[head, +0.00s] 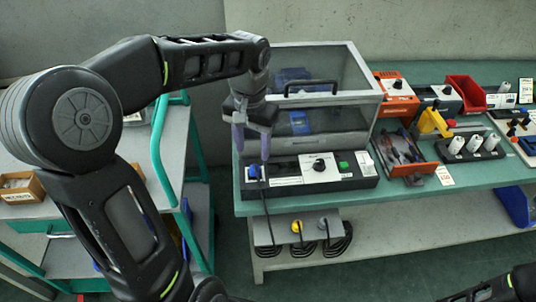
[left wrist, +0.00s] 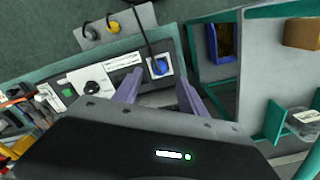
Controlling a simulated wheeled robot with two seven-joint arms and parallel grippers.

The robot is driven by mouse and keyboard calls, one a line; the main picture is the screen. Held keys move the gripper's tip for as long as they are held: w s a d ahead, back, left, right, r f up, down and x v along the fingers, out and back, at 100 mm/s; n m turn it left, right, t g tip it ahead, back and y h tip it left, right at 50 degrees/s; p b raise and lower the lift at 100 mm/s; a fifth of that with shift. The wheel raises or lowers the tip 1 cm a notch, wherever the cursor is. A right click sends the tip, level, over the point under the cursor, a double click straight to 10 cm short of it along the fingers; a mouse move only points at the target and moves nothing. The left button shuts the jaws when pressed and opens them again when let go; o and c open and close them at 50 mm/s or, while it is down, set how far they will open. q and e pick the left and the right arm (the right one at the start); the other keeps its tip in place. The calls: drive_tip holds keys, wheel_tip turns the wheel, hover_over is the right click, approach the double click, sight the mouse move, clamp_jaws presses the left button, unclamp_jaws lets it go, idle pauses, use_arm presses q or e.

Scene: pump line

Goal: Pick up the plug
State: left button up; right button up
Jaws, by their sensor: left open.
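A blue plug (head: 254,171) sits at the left end of the black control panel (head: 362,183), with a black cable running down from it over the bench's front edge. The plug also shows in the left wrist view (left wrist: 160,67), on a white plate. My left gripper (head: 251,150) points down just above the plug. Its purple fingers are apart with nothing held. In the left wrist view the plug lies between and a little beyond the fingertips (left wrist: 158,79). A yellow plug (head: 297,226) and a grey plug (head: 323,223) sit on a grey box (head: 268,237) below the bench edge.
A clear-walled enclosure (head: 335,60) with a black handle stands behind the panel. An orange box (head: 394,97), a red bin (head: 466,92) and white cylinders (head: 457,145) are to the right. A green-framed cart (head: 158,150) stands left, across a gap.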

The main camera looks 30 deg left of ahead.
sight(255, 165)
use_arm(q)
drive_tip(key=shift+w, duration=0.7)
drive_tip(key=shift+s+r, duration=0.1)
drive_tip(key=shift+s, duration=0.25)
drive_tip(key=shift+w+f, duration=0.15)
drive_tip(key=shift+f, duration=1.2)
drive_tip(key=shift+w+a+f+p, duration=0.15)
drive_tip(key=shift+f+p, duration=0.4)
drive_tip(key=shift+f, duration=2.1)
clamp_jaws()
